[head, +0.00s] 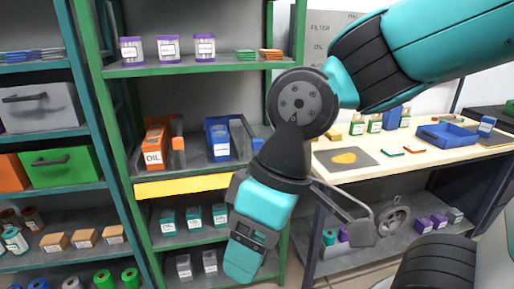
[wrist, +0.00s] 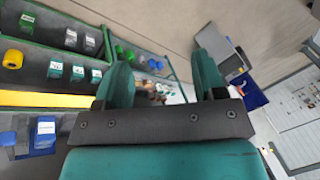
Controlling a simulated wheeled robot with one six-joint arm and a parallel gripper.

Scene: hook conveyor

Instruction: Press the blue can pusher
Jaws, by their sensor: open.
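The blue can (head: 219,142), with a white label, stands in a grey tray on the middle shelf of the green rack. A small blue block (head: 257,144), which looks like the blue can pusher, is just right of that tray, partly beside my arm. In the wrist view the blue can (wrist: 43,133) and the small blue block (wrist: 8,138) show at the lower left. My gripper (head: 245,262) hangs pointing down in front of the rack, lower than the pusher and apart from it. Its two teal fingers (wrist: 163,80) are apart with nothing between them.
An orange oil can (head: 154,148) with a small orange block (head: 178,143) stands left of the blue can. A yellow bar (head: 185,186) runs along that shelf's front. Teal boxes (head: 193,217) sit below. A cream workbench (head: 410,146) stands to the right, behind my arm.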

